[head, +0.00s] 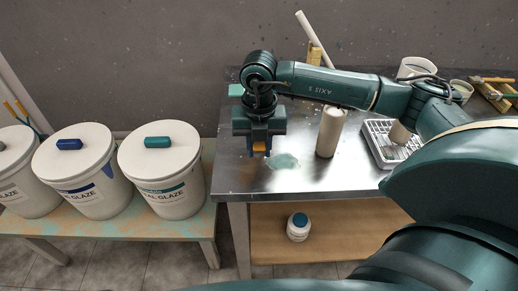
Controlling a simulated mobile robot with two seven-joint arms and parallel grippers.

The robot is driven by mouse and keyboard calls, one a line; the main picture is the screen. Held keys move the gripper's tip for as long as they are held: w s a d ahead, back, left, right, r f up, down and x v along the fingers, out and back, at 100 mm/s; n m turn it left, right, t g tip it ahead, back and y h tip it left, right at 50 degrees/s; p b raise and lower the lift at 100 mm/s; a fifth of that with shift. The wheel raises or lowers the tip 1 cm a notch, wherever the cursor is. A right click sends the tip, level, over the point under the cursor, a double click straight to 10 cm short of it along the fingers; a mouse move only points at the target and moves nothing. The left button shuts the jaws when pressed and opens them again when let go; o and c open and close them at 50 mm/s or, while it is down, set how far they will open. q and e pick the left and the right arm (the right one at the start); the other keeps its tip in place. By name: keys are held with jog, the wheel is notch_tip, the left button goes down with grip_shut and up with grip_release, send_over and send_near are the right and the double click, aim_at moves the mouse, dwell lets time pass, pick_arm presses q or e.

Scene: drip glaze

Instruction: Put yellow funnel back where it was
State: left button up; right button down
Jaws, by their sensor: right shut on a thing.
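My right gripper (260,138) hangs pointing down above the back left part of the metal table (300,180). It is shut on a small yellow-orange thing, which I take to be the yellow funnel (260,147). Only a little of it shows below the jaws, and the rest is hidden by the gripper. A pale green glaze puddle (284,161) lies on the table just right of and below the gripper. My left gripper is not in view.
A beige cylinder (329,132) stands right of the puddle. A white rack tray (378,150) is farther right. Lidded glaze buckets (165,168) stand on a low bench at left. A white jar (298,227) is on the lower shelf. The table's front left is clear.

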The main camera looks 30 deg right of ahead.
jog(key=shift+f, duration=0.75)
jog(key=shift+f, duration=0.1)
jog(key=c, duration=1.6)
grip_release()
jog(key=o, duration=0.4)
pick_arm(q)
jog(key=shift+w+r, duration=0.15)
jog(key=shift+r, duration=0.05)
pick_arm(e)
jog(key=shift+o, duration=0.2)
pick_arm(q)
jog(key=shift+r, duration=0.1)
